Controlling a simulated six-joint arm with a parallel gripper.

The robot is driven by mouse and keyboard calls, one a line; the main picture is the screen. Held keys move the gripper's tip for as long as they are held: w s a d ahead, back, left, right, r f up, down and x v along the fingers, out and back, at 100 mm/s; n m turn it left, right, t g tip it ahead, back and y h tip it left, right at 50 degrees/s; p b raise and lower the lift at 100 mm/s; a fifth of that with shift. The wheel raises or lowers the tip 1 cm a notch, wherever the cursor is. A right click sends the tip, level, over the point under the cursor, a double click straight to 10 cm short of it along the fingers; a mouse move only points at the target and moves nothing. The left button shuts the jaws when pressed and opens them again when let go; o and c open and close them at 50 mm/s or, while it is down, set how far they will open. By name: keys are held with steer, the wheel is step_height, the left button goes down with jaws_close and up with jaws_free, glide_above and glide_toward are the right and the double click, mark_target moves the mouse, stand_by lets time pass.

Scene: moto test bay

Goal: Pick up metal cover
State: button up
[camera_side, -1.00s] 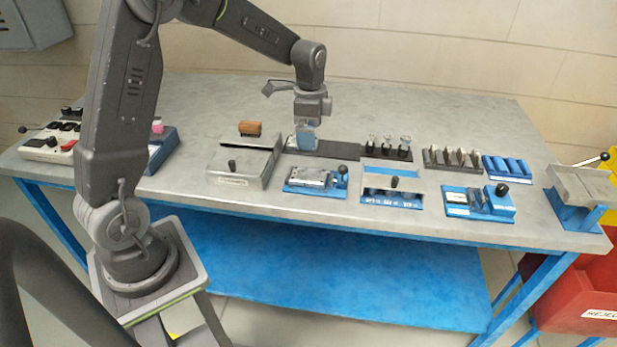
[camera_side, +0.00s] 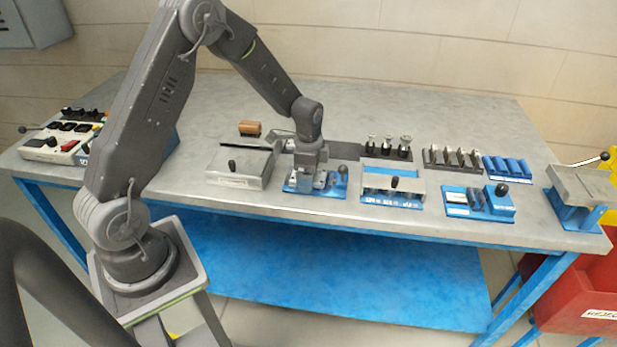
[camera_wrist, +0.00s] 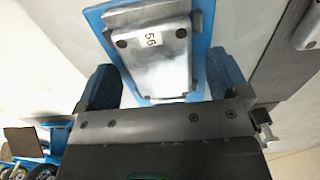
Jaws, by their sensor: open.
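A bright metal cover (camera_wrist: 155,58) marked "56" lies in a blue fixture (camera_wrist: 118,8) in the wrist view. My gripper (camera_wrist: 164,80) is open, with one blue finger on each side of the cover's near part. Whether the fingers touch it is not clear. In the side view my gripper (camera_side: 305,182) is low over the small blue fixture (camera_side: 332,190) near the table's front edge and hides most of the metal part there.
A grey box with a black knob (camera_side: 238,180) stands close on the left, with a brown block (camera_side: 250,128) behind it. A blue-and-metal fixture (camera_side: 393,198) stands close on the right. Several small racks line the back. A red bin (camera_side: 580,290) is at the far right.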

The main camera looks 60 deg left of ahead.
steer(key=shift+c, duration=0.4)
steer(key=c, duration=1)
